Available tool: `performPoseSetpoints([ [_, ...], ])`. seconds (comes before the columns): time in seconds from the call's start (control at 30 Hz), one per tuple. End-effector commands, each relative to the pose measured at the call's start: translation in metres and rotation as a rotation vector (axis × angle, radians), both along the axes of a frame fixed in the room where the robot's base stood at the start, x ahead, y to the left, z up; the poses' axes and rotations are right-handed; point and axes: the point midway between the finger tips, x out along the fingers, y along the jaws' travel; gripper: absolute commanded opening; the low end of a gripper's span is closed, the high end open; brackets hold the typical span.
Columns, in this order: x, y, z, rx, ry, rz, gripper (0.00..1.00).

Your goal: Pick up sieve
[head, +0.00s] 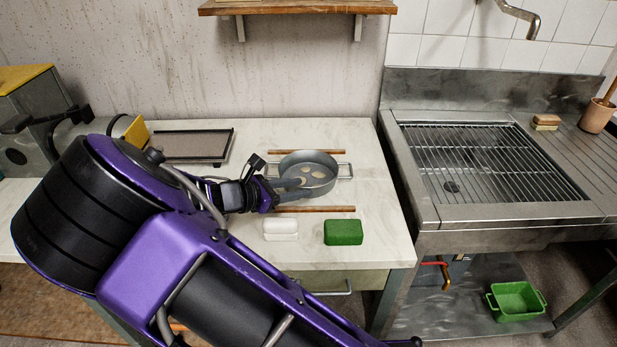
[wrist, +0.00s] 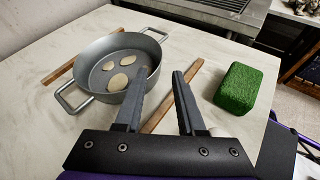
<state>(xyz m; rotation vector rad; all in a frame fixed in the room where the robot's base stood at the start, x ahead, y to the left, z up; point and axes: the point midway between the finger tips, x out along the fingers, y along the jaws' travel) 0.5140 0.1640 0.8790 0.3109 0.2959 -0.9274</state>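No mesh sieve is clearly recognisable; the nearest match is a round grey two-handled pan (head: 322,185) on the pale worktop, with several pale oval shapes inside. In the wrist view the pan (wrist: 108,96) is at upper left, one looped handle towards the camera and one on the far side. My gripper (wrist: 161,72) is open, with nothing visible between its fingers. Its left finger overlaps the pan's near side in the picture; I cannot tell whether they touch. In the head view my gripper (head: 293,186) is at the pan's left front and hides part of it.
Brown wooden sticks lie behind (head: 325,152) and in front (head: 318,209) of the pan. A green block (head: 343,232) and a white block (head: 281,230) are nearer the front edge. A dark-rimmed tray (head: 190,147) stands back left. A sink with a wire rack (head: 480,160) is right.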

Motion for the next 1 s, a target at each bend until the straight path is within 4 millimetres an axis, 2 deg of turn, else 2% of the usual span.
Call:
performPoseSetpoints([
  [0.1, 0.011, -0.014, -0.007, 0.000, -0.001, -0.001, 0.39],
  [0.37, 0.022, -0.028, -0.014, -0.001, -0.001, -0.002, 0.39],
  [0.63, 0.045, -0.058, -0.030, -0.001, -0.002, -0.001, 0.39],
  [0.97, 0.050, -0.063, -0.032, 0.002, -0.001, 0.002, 0.39],
  [1.0, 0.050, -0.063, -0.032, 0.002, -0.001, 0.002, 0.33],
])
